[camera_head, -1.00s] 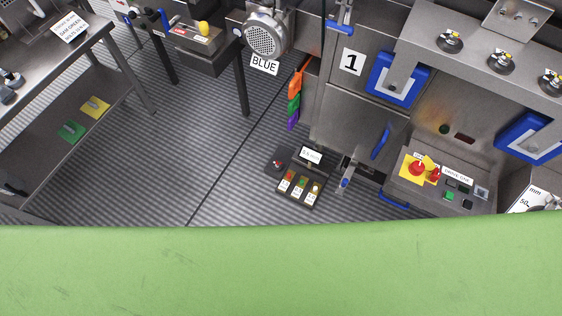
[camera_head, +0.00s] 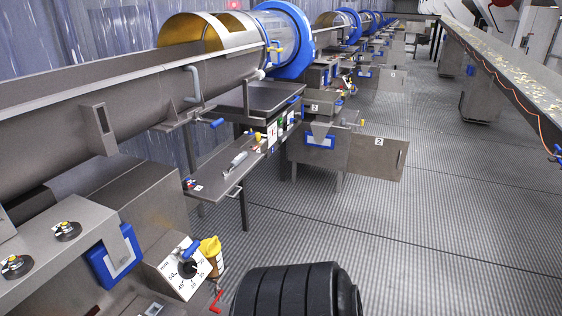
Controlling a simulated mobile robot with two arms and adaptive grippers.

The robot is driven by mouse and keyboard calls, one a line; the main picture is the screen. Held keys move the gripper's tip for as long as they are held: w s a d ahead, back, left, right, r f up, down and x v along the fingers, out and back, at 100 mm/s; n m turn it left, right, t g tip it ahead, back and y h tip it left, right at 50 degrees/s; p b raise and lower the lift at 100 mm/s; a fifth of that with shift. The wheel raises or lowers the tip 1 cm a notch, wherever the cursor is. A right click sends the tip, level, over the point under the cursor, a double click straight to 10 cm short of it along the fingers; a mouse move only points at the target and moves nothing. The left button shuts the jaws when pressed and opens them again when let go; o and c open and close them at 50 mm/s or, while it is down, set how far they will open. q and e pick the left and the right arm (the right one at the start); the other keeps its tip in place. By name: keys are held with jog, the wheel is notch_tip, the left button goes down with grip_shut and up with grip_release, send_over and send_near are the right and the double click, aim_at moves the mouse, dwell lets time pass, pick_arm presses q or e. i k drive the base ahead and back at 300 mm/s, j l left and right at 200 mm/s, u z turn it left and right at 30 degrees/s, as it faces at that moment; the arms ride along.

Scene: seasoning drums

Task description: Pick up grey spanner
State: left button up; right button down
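No object is clearly recognizable as the grey spanner. A small light-grey elongated object (camera_head: 236,161) lies on the metal side shelf (camera_head: 208,178) left of centre; it is too small to tell whether it is a spanner. Neither gripper is in view.
A large drum with a blue ring (camera_head: 283,42) stands behind the shelf, with more drums beyond. A grey panel labelled 2 (camera_head: 377,155) juts out over the floor. A control box with a dial (camera_head: 184,268) is at lower left. The ribbed floor (camera_head: 440,235) is clear at right. A conveyor (camera_head: 500,75) runs along the right.

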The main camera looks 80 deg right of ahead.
aim_at(240, 158)
jog(key=z, duration=2.25)
jog(key=i+l+u, duration=0.15)
jog(key=u, duration=0.25)
jog(key=i+l+u, duration=0.1)
jog(key=u, duration=0.3)
jog(key=i+l+u, duration=0.1)
jog(key=l+u, duration=0.3)
jog(key=j, duration=0.1)
